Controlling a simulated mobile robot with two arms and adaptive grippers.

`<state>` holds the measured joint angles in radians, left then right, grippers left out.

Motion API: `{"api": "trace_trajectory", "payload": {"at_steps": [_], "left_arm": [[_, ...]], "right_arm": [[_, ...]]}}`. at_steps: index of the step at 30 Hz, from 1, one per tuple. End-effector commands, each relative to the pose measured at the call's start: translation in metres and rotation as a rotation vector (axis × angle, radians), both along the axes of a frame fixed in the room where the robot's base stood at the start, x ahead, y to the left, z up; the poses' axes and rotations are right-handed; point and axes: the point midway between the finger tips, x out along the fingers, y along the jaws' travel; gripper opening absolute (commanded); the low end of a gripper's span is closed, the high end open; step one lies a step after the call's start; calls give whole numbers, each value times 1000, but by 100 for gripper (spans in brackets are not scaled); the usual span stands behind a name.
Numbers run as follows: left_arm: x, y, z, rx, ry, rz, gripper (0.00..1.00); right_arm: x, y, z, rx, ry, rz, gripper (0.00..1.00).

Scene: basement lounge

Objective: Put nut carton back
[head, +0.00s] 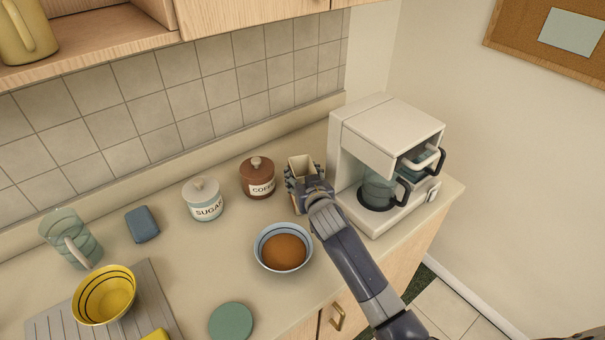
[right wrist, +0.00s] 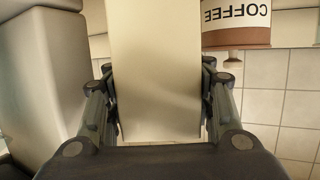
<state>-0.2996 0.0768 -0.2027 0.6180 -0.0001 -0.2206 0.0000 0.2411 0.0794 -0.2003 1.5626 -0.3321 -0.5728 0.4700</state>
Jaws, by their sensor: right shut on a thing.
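The nut carton, a cream box with an open top (head: 299,162), is at the back of the counter, between the brown coffee jar (head: 257,178) and the coffee maker (head: 386,130). My right gripper (head: 303,180) is shut on it, with a finger on each side. In the right wrist view its plain pale face (right wrist: 155,65) fills the space between the fingers (right wrist: 157,90). Whether its base touches the counter is hidden. My left gripper is not in view.
A white sugar jar (head: 204,203) stands left of the coffee jar. A blue-rimmed bowl with brown contents (head: 283,249) sits in front of the carton, close to my forearm. An open shelf (head: 100,55) is at upper left.

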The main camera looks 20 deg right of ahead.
Motion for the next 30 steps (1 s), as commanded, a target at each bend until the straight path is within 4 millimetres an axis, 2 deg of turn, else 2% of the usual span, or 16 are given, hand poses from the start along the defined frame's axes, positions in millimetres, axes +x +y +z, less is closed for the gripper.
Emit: {"api": "trace_trajectory", "payload": {"at_steps": [8, 9, 11, 20, 24, 30], "left_arm": [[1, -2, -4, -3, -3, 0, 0], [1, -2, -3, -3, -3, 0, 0], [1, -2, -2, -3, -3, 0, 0], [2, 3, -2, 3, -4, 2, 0], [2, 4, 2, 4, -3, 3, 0], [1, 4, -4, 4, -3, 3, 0]], "right_arm": [[0, 0, -4, 0, -2, 0, 18], [0, 0, -4, -1, 0, -1, 56], [0, 0, -4, -1, 0, -1, 70], [0, 0, -4, -1, 0, -1, 70], [0, 0, 3, -1, -1, 0, 70], [-20, 1, 5, 0, -1, 0, 70]]}}
